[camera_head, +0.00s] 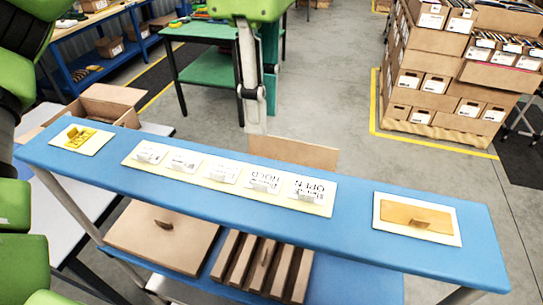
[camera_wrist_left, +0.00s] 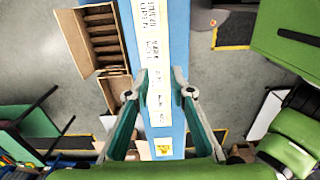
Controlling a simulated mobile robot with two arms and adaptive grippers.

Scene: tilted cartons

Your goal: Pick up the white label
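Several white labels (camera_head: 224,173) lie in a row on a long pale yellow strip (camera_head: 322,209) on the blue shelf top (camera_head: 350,243); the right-hand ones carry black print, one reading OPEN. The frames do not single out one label. My left gripper (camera_head: 257,130) points down from the top of the head view, its fingers seen edge-on behind the shelf's far edge. In the left wrist view, the left gripper (camera_wrist_left: 163,77) is open, its fingers apart on either side of the strip, with labels (camera_wrist_left: 153,47) between and beyond them. It holds nothing. My right gripper is not in view.
A yellow piece on a white card (camera_head: 82,138) lies at the shelf's left end, an orange-brown plate (camera_head: 417,217) at its right end. Cartons (camera_head: 163,236) sit on the lower level. An open carton (camera_head: 110,104) stands behind left. Stacked cartons (camera_head: 440,70) stand far right.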

